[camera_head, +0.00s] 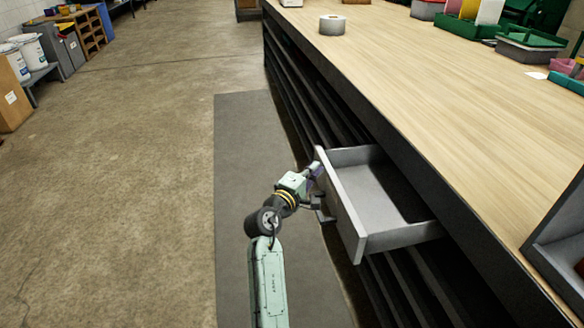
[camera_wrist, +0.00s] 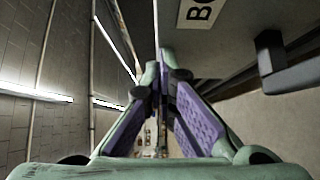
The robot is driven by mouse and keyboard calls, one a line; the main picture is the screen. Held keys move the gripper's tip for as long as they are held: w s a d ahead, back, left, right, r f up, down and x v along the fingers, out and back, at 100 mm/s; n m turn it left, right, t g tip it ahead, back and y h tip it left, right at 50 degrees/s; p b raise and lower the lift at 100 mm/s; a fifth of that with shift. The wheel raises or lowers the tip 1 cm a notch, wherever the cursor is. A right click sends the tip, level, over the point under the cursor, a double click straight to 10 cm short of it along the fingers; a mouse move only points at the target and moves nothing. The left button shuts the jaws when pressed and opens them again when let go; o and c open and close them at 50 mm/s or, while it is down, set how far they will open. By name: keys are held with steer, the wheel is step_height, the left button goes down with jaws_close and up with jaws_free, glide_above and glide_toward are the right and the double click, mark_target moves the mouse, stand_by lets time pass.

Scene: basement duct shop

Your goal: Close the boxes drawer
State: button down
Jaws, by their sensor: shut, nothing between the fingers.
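The drawer (camera_head: 377,190) stands pulled out from under the long workbench. It is grey and looks empty inside. My gripper (camera_head: 316,168) is at the outer side of the drawer's front panel, near its far end. In the wrist view my gripper's fingers (camera_wrist: 158,70) come together at the tips, with nothing between them. The drawer front (camera_wrist: 235,30) fills the upper right there, with a partly cut-off label (camera_wrist: 202,10) and a dark handle (camera_wrist: 285,68). The fingertips are close to the panel; I cannot tell whether they touch it.
The wooden bench top (camera_head: 440,90) runs above the drawer, with a tape roll (camera_head: 332,24) and green bins (camera_head: 468,26) on it. A dark mat (camera_head: 240,150) lies along the bench. The floor to the left is clear up to a cardboard box (camera_head: 12,98) and white buckets (camera_head: 30,50).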

steer(key=w+d+p, duration=0.1)
steer(key=d, duration=0.5)
steer(key=w+d+p, duration=0.2)
steer(key=d, duration=0.4)
steer(key=w+d+p, duration=0.2)
steer(key=d, duration=0.5)
steer(key=shift+d+r, duration=0.1)
